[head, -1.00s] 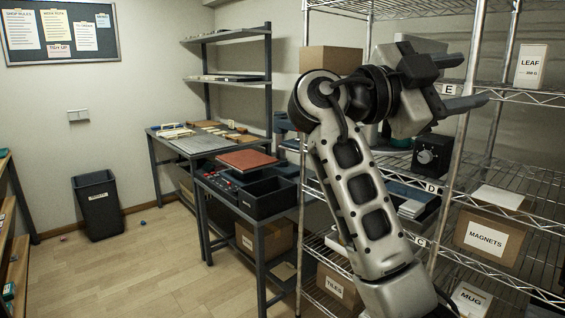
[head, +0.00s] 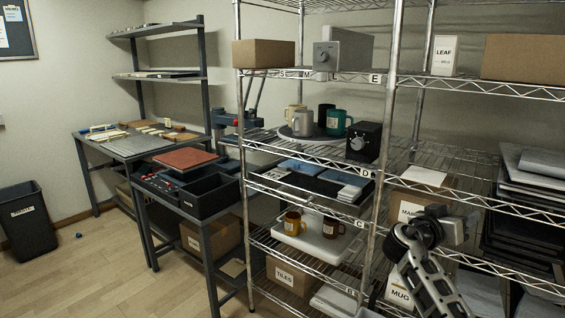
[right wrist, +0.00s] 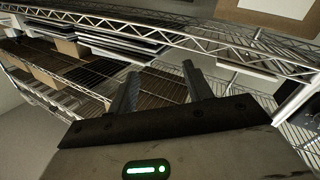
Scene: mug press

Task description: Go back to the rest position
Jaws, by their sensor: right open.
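My right gripper (head: 458,230) is low at the right of the head view, in front of the wire shelving (head: 383,200). Its arm comes up from the bottom edge. In the right wrist view its two dark fingers (right wrist: 160,88) stand apart with nothing between them, and shelf wires show beyond. My left gripper is in neither view.
A black box with a dial (head: 364,142) stands on the shelf marked D. Boxes labelled TILES (head: 289,276) and MUG (head: 398,291) sit low near my arm. A bench (head: 140,148) and a bin (head: 27,222) stand left.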

